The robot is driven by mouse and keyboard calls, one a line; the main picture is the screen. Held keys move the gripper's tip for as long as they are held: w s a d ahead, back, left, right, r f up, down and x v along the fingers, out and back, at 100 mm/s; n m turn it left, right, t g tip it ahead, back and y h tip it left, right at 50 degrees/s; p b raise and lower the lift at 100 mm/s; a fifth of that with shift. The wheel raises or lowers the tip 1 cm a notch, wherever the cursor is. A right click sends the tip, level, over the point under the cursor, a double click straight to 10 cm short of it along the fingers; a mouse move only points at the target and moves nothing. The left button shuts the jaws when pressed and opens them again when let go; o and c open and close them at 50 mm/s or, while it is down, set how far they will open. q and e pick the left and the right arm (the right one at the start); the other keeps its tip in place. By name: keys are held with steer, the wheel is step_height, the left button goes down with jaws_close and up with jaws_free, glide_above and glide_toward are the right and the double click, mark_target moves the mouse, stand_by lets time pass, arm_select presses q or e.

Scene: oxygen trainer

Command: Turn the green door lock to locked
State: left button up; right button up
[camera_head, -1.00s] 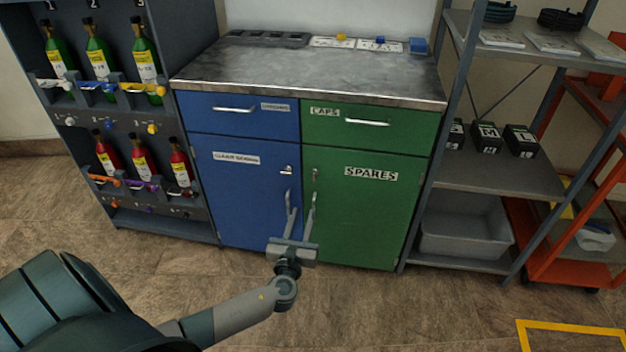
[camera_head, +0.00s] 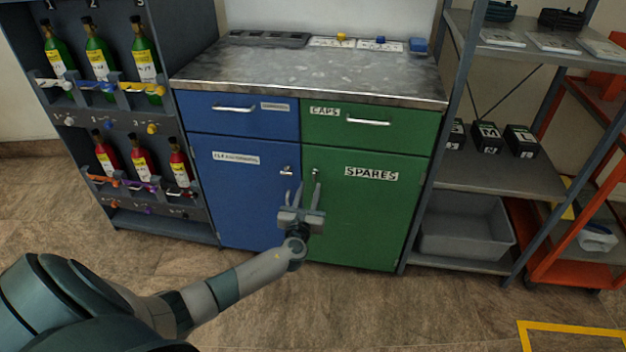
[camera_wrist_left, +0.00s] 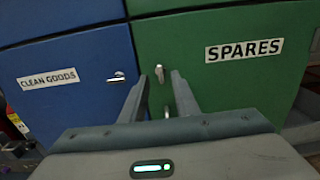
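The green door (camera_head: 370,215) of the cabinet is shut and carries a SPARES label. Its small metal lock (camera_head: 316,173) sits near the upper left edge of the door; it also shows in the left wrist view (camera_wrist_left: 159,73), where its knob looks roughly upright. My left gripper (camera_head: 307,187) is open and empty in front of the doors, pointing at the cabinet, just below the lock in the head view. In the left wrist view the lock appears between the two fingertips (camera_wrist_left: 160,80). I cannot tell whether they touch it. The door handle is mostly hidden by the gripper. My right gripper is out of view.
The blue door (camera_head: 240,200) beside it has its own lock (camera_head: 287,170), close to the left finger. Green and blue drawers with handles lie above. A bottle rack (camera_head: 120,120) stands left, a shelf with a grey bin (camera_head: 465,230) right. The floor in front is clear.

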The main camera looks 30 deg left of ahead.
mark_target(314, 175)
arm_select(q)
steer(key=x, duration=0.4)
steer(key=shift+w+b, duration=0.15)
steer(key=shift+b, duration=0.2)
steer(key=shift+x, duration=0.9)
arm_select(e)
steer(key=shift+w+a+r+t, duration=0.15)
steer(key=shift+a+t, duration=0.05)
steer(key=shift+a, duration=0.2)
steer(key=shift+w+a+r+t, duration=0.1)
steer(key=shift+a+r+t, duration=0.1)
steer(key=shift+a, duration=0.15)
arm_select(q)
steer(key=shift+c, duration=0.3)
jaws_close()
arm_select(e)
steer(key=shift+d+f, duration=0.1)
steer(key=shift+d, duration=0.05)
